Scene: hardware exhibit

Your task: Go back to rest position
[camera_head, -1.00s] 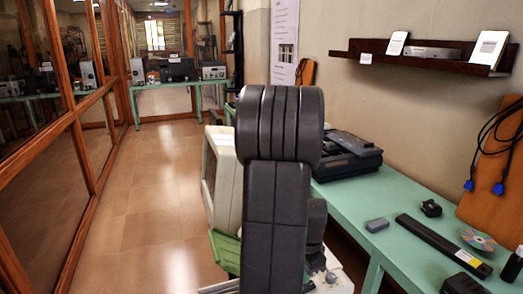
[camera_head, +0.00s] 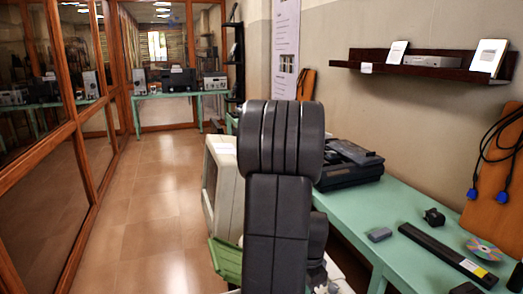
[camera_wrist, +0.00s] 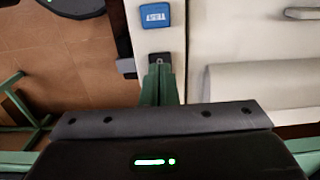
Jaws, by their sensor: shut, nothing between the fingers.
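My gripper (camera_wrist: 160,76) shows in the wrist view as two narrow greenish fingers, shut together at the middle with nothing between them. Its wide dark body with a green light fills the bottom of that view. A small dark piece lies right at or just past the fingertips; I cannot tell if they touch. In the head view my dark arm stands upright in the centre, and the gripper is hidden there.
A green table (camera_head: 404,204) on the right holds black devices (camera_head: 346,165), a long black bar (camera_head: 448,254) and a disc (camera_head: 485,249). A beige monitor (camera_head: 222,185) stands left of my arm. A blue block (camera_wrist: 157,16) lies past my fingers. The floor (camera_head: 150,215) left is clear.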

